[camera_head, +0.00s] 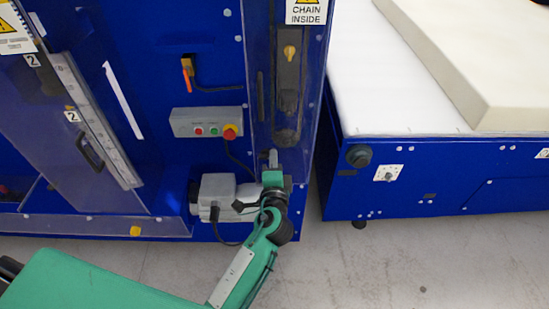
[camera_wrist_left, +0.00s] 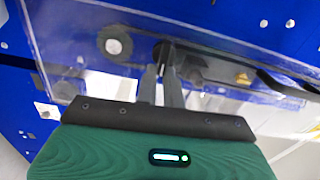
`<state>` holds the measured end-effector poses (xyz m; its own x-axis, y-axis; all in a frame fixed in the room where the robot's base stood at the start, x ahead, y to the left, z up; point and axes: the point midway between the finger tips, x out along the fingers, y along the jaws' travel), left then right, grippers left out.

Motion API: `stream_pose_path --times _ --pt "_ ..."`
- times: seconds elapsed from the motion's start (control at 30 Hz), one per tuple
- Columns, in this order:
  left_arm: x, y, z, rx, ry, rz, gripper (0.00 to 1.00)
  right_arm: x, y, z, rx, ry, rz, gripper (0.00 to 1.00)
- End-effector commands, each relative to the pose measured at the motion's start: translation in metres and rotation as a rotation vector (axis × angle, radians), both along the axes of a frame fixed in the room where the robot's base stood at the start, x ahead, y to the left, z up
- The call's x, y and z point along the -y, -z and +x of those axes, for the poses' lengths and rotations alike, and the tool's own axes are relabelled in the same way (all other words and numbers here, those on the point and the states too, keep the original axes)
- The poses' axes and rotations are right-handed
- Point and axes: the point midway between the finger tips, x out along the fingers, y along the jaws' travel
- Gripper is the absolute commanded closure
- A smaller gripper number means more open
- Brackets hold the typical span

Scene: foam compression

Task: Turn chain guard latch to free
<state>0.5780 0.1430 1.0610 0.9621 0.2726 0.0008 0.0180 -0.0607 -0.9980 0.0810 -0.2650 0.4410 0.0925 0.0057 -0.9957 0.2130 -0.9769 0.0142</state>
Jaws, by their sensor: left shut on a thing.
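The chain guard (camera_head: 318,95) is a clear panel over a dark chain run on the blue machine, with a "CHAIN INSIDE" label (camera_head: 306,12) at its top. My left gripper (camera_head: 273,158) is at the guard's lower part. In the left wrist view, its two fingers (camera_wrist_left: 168,52) are close together and shut on a small dark part at the guard, which I take to be the latch. The fingers hide most of this part, and its turn angle cannot be told. My right gripper is not in view.
A grey motor (camera_head: 217,190) with cables sits left of my gripper. Above it is a button box (camera_head: 205,122) with a red knob. A white conveyor bed (camera_head: 375,75) carrying a foam slab (camera_head: 490,60) stands right, across a floor gap.

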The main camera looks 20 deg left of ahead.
Motion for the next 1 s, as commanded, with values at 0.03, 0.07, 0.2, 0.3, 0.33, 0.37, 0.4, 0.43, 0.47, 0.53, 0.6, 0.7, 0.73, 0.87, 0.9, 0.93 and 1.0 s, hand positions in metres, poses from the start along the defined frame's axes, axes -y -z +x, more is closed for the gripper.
stream_pose_path --times 0.03,0.07,0.2,0.3,0.33,0.37,0.4,0.43,0.47,0.53,0.6,0.7,0.73,0.87,0.9,0.93,1.0 --pt "-0.0052 0.0053 -0.0009 -0.017 -0.013 0.020 1.00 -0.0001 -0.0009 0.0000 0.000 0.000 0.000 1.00" --pt "-0.0053 0.0056 -0.0009 -0.020 -0.013 0.030 1.00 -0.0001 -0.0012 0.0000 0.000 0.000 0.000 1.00" --pt "-0.0055 0.0059 -0.0007 -0.028 -0.013 0.064 1.00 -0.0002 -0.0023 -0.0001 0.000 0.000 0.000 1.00" --pt "-0.0057 0.0059 -0.0007 -0.031 -0.015 0.075 1.00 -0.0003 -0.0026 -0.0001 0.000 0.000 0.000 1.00" --pt "-0.0057 0.0059 -0.0007 -0.031 -0.015 0.078 1.00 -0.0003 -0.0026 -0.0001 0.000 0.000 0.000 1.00" --pt "-0.0057 0.0058 -0.0006 -0.031 -0.015 0.080 1.00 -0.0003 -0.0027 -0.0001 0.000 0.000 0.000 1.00" --pt "-0.0057 0.0058 -0.0006 -0.031 -0.015 0.082 1.00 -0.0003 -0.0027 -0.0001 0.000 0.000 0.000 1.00" --pt "-0.0057 0.0057 -0.0006 -0.032 -0.015 0.082 1.00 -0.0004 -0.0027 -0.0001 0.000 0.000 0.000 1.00" --pt "-0.0057 0.0057 -0.0006 -0.032 -0.015 0.082 1.00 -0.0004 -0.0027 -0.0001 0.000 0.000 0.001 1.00" --pt "-0.0058 0.0055 -0.0005 -0.031 -0.015 0.083 1.00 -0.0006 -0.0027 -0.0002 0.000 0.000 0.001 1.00" --pt "-0.0058 0.0053 -0.0005 -0.031 -0.015 0.083 1.00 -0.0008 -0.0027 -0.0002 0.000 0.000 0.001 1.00" --pt "-0.0058 0.0050 -0.0004 -0.031 -0.015 0.083 1.00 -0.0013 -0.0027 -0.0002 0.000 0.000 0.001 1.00" --pt "-0.0058 0.0049 -0.0004 -0.029 -0.015 0.082 1.00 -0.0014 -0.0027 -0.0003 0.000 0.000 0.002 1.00" --pt "-0.0057 0.0042 -0.0004 -0.028 -0.014 0.082 0.69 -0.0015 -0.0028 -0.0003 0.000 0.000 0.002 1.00" --pt "-0.0052 0.0038 -0.0003 -0.028 -0.013 0.081 0.69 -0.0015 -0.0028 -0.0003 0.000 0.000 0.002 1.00" --pt "-0.0048 0.0035 -0.0002 -0.027 -0.012 0.081 0.69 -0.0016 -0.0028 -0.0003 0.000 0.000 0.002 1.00" --pt "-0.0039 0.0028 -0.0002 -0.025 -0.010 0.080 0.69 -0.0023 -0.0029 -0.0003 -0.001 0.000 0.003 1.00"
